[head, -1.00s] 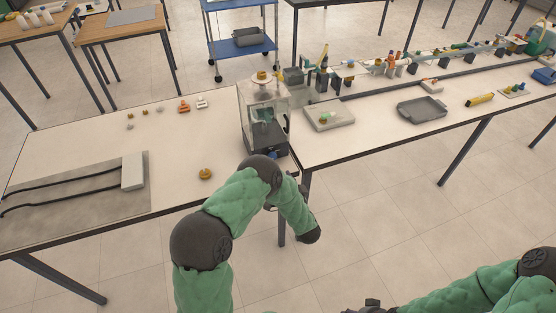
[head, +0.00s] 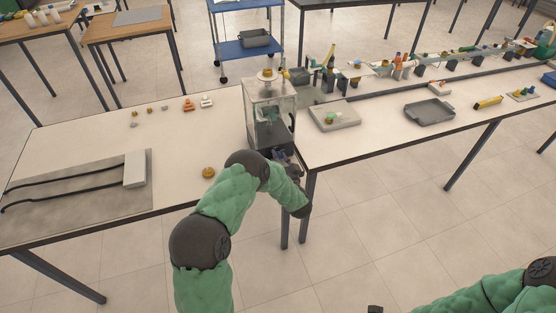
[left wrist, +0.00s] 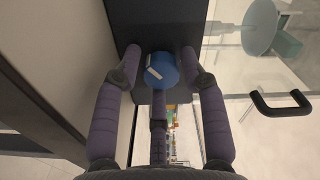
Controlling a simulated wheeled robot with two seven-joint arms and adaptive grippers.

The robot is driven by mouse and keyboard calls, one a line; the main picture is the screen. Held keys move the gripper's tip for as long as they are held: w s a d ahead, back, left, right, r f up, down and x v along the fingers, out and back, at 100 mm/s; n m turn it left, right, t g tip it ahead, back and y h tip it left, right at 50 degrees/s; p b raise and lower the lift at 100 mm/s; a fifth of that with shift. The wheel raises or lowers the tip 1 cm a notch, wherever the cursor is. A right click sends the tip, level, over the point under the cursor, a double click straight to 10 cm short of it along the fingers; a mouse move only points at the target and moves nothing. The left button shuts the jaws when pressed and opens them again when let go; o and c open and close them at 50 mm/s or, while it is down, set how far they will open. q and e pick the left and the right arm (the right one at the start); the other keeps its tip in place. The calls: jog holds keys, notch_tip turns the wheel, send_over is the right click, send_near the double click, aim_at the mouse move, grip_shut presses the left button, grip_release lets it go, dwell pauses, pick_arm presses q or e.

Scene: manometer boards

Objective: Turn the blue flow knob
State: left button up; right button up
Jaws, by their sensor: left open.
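The blue flow knob (left wrist: 161,70) shows in the left wrist view, round with a white mark on its face. It sits on a dark panel (left wrist: 125,22) of the glass-walled apparatus (head: 270,108). My left gripper (left wrist: 160,62) is open, with its fingers on either side of the knob; I cannot tell if they touch it. In the head view my left gripper (head: 283,157) is at the front base of the apparatus, mostly hidden behind my arm, and the knob is hidden there. My right gripper (head: 375,309) barely shows at the bottom edge, too little to tell its state.
A black handle (left wrist: 281,103) sticks out from the glass at the right of the left wrist view. A brass knob-like piece (head: 208,172) lies on the table (head: 190,140) left of my arm. A grey tray (head: 430,112) stands on the right table.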

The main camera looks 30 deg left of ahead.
pick_arm(q)
grip_shut()
jog(key=shift+s+f+n+b, duration=0.15)
jog(key=shift+n+b, duration=0.25)
jog(key=shift+n, duration=1.7)
grip_release()
jog(key=v, duration=1.2)
